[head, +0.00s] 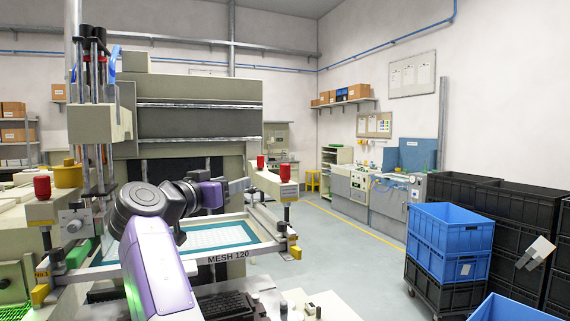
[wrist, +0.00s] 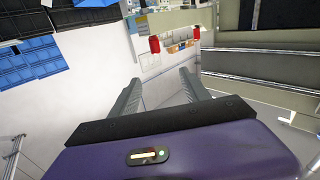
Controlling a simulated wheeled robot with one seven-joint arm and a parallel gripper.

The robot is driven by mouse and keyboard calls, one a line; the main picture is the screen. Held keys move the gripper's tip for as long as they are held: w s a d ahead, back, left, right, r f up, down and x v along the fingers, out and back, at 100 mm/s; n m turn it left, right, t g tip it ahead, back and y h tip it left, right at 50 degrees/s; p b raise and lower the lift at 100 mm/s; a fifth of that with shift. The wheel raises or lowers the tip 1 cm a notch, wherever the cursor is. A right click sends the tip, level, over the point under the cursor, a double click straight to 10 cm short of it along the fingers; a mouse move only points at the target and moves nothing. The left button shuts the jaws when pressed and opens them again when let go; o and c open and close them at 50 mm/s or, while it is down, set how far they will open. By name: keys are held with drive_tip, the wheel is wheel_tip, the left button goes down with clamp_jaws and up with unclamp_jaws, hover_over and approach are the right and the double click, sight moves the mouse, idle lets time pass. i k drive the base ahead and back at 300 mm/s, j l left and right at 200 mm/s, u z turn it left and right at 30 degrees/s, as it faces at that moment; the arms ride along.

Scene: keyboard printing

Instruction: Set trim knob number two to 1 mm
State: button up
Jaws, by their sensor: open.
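My gripper (head: 240,186) is at the end of my purple arm in the head view, above the far side of the screen frame marked MESH 120 (head: 228,258). In the wrist view my gripper (wrist: 158,78) shows two grey fingers spread apart with nothing between them. A round metal dial-like knob (head: 73,225) is on the press at the left, well away from my gripper. No number or scale is readable on it, so I cannot tell which knob is trim knob number two.
Red knobs stand at the right (head: 285,172) and left (head: 42,187) of the press. Blue crates (head: 450,228) and black crates (head: 480,190) are stacked at the right. The grey floor (head: 345,250) between press and crates is open.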

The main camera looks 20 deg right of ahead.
sight(285, 169)
drive_tip(key=i+l, duration=0.25)
drive_tip(key=i, duration=0.2)
drive_tip(key=i+l, duration=0.55)
drive_tip(key=i, duration=0.3)
